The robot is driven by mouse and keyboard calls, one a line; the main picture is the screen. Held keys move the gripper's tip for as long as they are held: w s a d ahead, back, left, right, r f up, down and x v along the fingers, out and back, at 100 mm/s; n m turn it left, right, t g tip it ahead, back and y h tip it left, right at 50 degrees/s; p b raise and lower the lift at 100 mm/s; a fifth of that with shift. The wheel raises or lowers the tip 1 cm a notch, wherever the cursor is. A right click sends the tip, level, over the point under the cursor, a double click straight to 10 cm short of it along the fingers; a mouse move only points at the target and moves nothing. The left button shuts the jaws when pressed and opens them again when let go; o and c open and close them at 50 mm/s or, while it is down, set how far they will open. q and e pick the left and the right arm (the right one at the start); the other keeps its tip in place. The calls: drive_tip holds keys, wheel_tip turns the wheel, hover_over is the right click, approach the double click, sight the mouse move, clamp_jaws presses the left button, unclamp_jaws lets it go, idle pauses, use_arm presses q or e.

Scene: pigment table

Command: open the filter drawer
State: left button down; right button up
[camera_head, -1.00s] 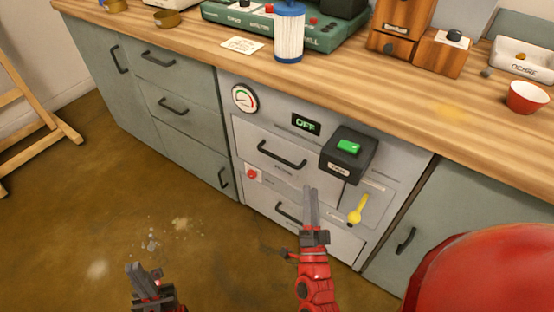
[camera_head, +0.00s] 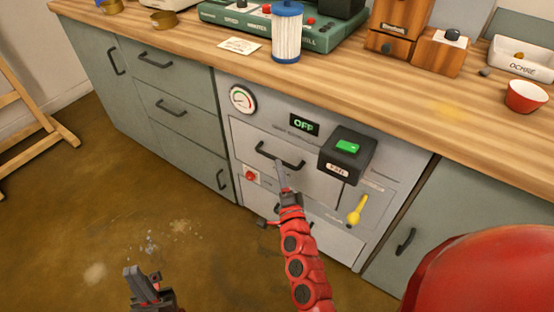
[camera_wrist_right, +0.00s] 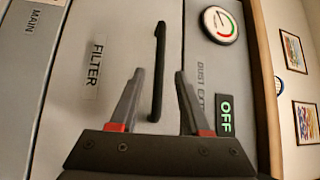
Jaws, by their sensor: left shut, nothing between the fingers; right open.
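The filter drawer (camera_head: 243,141) is the upper drawer of the grey cabinet unit, and its front looks flush. It has a black bar handle (camera_head: 268,152). In the right wrist view the drawer's "FILTER" label (camera_wrist_right: 97,68) is beside the handle (camera_wrist_right: 159,50). My right gripper (camera_head: 280,166) is at the handle. In its wrist view it is open (camera_wrist_right: 158,74), one finger on each side of the bar in the picture. I cannot tell whether the fingers touch the bar. My left gripper (camera_head: 138,270) is shut and empty, low over the floor at the left.
A black switch box with a green button (camera_head: 347,147) sticks out right of the handle. A yellow lever (camera_head: 357,210) and a red knob (camera_head: 251,175) are lower down. An "OFF" display (camera_head: 304,125) and gauge (camera_head: 242,99) are above. The floor before the unit is open.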

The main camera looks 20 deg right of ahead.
drive_tip(key=w, duration=0.5)
drive_tip(key=shift+d+r, duration=0.25)
drive_tip(key=shift+s, duration=0.1)
clamp_jaws()
idle(1.1)
